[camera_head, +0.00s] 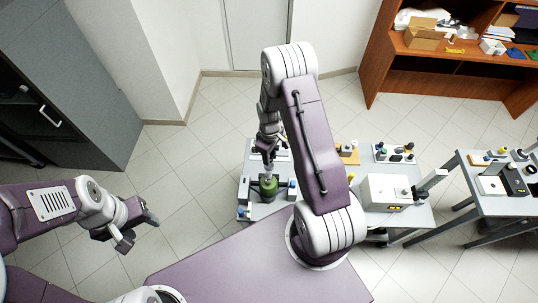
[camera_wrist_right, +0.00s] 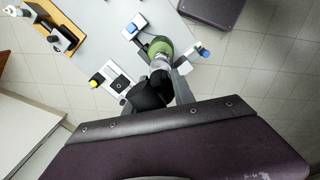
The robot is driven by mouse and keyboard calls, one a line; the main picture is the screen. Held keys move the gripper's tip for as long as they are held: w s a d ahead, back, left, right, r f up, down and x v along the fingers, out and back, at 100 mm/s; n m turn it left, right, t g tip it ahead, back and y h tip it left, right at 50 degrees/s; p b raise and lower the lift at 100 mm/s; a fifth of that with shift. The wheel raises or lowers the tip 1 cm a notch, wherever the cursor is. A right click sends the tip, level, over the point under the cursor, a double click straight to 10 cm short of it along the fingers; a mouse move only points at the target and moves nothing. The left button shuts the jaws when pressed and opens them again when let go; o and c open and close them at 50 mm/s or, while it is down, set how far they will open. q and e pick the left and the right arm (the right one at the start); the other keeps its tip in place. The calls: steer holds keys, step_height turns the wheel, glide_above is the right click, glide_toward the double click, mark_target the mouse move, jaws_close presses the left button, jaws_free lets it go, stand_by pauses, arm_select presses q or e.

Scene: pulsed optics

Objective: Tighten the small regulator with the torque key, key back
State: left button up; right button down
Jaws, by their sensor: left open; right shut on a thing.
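My right gripper (camera_head: 267,150) is above the grey table and points down. In the right wrist view, my right gripper (camera_wrist_right: 158,92) is shut on a dark-handled tool, which looks like the torque key (camera_wrist_right: 147,92). The key's lighter end (camera_wrist_right: 160,63) reaches to a green round body, which seems to be the small regulator (camera_wrist_right: 156,46); this also shows in the head view (camera_head: 268,186). The key overlaps it; I cannot tell if they are seated together. My left gripper (camera_head: 138,228) is open and empty, over the floor, away from the table.
A white box (camera_head: 384,192) and small trays (camera_head: 394,153) are farther right. A second table (camera_head: 500,190) stands at the right. The floor at left is clear.

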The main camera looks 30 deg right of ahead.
steer(key=shift+w+a+f+b, duration=0.15)
steer(key=shift+a+f+b, duration=0.1)
steer(key=shift+f+b, duration=0.4)
steer(key=shift+d+f+b, duration=0.2)
steer(key=shift+f+b, duration=0.75)
steer(key=shift+f, duration=0.6)
steer(key=shift+a, duration=0.1)
steer(key=n, duration=1)
